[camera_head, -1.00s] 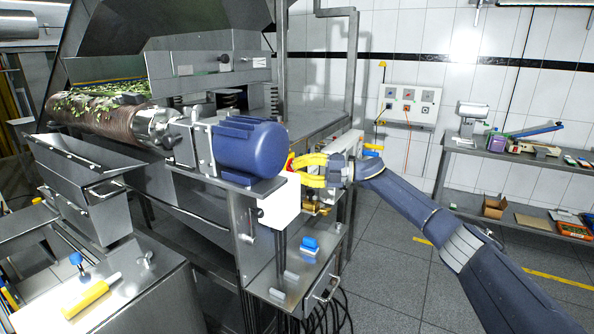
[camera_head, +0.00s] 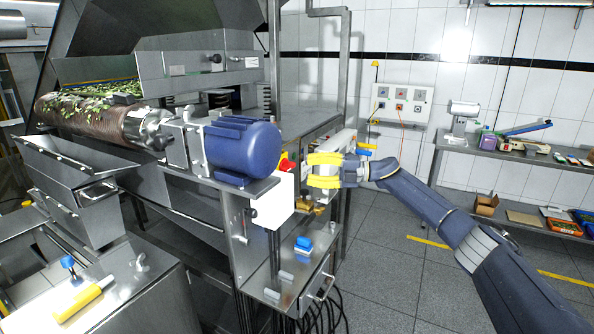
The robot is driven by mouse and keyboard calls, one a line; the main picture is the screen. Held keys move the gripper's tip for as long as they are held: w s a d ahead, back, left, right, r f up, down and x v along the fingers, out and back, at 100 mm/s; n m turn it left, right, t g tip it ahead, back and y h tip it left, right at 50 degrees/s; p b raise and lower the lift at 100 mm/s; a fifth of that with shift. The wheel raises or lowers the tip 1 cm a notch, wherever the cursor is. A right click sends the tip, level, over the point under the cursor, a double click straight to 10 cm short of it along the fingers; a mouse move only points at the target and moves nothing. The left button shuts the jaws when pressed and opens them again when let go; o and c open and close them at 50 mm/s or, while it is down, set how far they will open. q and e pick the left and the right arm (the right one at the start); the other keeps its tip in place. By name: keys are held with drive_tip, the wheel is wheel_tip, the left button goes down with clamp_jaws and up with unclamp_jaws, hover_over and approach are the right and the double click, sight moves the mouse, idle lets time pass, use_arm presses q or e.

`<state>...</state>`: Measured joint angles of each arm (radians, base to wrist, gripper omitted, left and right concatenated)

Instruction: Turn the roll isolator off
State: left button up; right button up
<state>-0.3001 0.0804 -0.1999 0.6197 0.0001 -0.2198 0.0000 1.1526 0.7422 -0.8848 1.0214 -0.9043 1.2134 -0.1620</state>
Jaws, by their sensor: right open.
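A red rotary knob on a yellow base, which looks like the roll isolator (camera_head: 284,163), sits on the side of a white box (camera_head: 272,203) below the blue motor (camera_head: 242,152). My right gripper (camera_head: 312,170) has yellow fingers and is open, just right of the red knob. Its fingers lie one above the other and point left toward the box. They appear apart from the knob. Part of the knob's face is turned away from the view. My left gripper is not in view.
The roll (camera_head: 85,118) with green leaves lies at the left of the machine. A steel shelf with a blue-topped item (camera_head: 304,243) is below my gripper. A wall panel (camera_head: 402,105) and a side bench (camera_head: 500,155) stand behind. Open floor lies to the right.

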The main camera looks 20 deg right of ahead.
drive_tip(key=shift+v, duration=2.75)
